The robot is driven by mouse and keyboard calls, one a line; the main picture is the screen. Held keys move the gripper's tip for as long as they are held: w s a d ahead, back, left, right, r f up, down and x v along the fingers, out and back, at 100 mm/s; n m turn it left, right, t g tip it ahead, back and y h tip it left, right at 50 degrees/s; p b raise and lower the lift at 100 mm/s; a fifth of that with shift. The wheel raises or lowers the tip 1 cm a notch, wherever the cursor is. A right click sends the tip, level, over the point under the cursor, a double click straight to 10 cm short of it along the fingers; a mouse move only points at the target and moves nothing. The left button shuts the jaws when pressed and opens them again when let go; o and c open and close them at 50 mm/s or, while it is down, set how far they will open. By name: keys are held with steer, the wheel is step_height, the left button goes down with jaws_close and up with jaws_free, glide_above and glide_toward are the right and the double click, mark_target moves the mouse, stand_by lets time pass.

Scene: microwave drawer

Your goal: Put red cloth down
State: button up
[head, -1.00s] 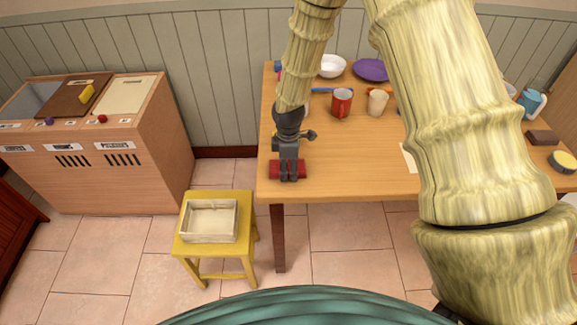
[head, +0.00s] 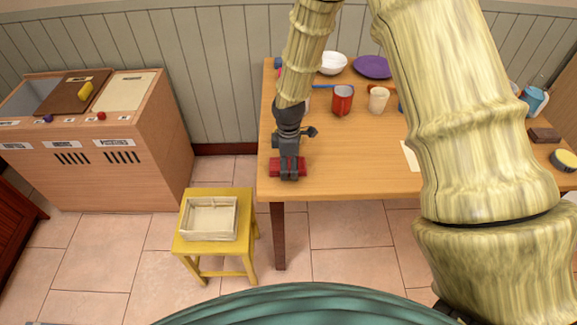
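The red cloth (head: 275,168) is a small dark red folded piece at the front left corner of the wooden table (head: 340,180). My gripper (head: 289,175) is dark grey and points down over the middle of the cloth, covering part of it. The cloth shows on both sides of the fingers. The fingers seem to touch the cloth, but I cannot tell whether they are closed on it. I also cannot tell whether the cloth rests fully on the tabletop.
A yellow stool (head: 236,246) bearing a cream tray (head: 209,236) stands left of the table. A red mug (head: 343,100), a cream mug (head: 378,100), a white bowl (head: 333,62) and a purple plate (head: 373,67) sit further back. A wooden cabinet (head: 90,165) stands at left.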

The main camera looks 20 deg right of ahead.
mark_target(289, 163)
step_height(289, 163, up, 12)
steer(key=b, duration=0.1)
steer(key=shift+b, duration=0.35)
stand_by(0.6)
